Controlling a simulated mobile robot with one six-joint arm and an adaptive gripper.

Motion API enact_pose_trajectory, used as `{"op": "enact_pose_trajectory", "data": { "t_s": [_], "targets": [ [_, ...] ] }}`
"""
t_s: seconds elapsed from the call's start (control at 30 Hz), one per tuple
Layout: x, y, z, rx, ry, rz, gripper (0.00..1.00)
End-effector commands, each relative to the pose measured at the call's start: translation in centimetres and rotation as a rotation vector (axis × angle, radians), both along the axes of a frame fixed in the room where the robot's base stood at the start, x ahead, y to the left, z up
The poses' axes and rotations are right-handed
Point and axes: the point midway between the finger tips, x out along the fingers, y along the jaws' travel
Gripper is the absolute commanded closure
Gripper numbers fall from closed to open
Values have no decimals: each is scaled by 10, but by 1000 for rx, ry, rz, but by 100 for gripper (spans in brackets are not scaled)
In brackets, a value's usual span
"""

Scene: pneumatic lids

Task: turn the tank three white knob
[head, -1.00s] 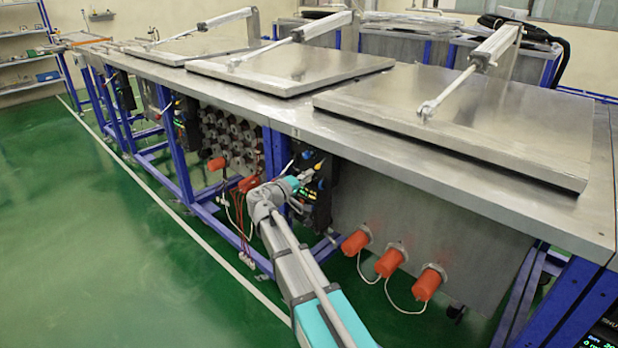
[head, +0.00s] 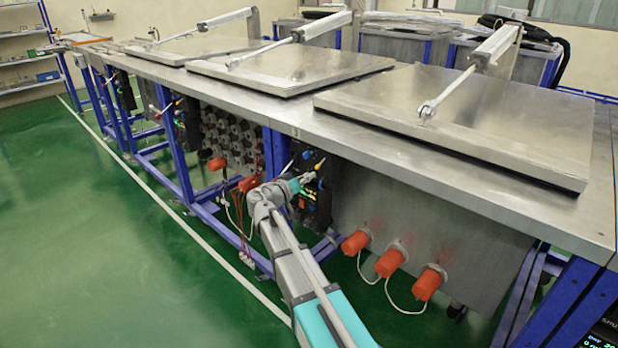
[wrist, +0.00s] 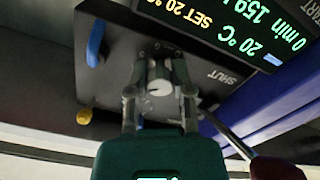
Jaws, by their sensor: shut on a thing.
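The white knob (wrist: 160,89) sits on a dark control panel (wrist: 118,62) in the wrist view. My gripper (wrist: 160,76) is shut on it, with one finger on each side. A "SHUT" label shows to the right of the knob. In the head view my gripper (head: 312,175) is at the dark panel (head: 322,203) under the bench edge. The knob cannot be made out there. The nearest lid (head: 470,125) lies flat on the bench top, with its cylinder (head: 497,44) behind it.
A blue lever (wrist: 95,43) and a yellow knob (wrist: 84,117) are left of my gripper. A lit display (wrist: 235,30) is above. A metal rod (wrist: 228,132) passes close on the right. Orange plugs (head: 390,261) stick out of the tank front. Green floor is clear at left.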

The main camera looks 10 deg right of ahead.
Motion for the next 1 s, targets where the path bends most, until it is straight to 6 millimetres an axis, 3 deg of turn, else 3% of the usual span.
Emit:
{"op": "enact_pose_trajectory", "data": {
  "t_s": [0.5, 0.53, 0.7, 1.0],
  "targets": [
    [2, 4, 0, 20, -25, 10, 100],
    [2, 4, 0, 20, -25, 10, 69],
    [1, 3, 0, 19, -24, 7, 37],
    [1, 1, 0, 18, -25, 2, 35]
  ]
}}
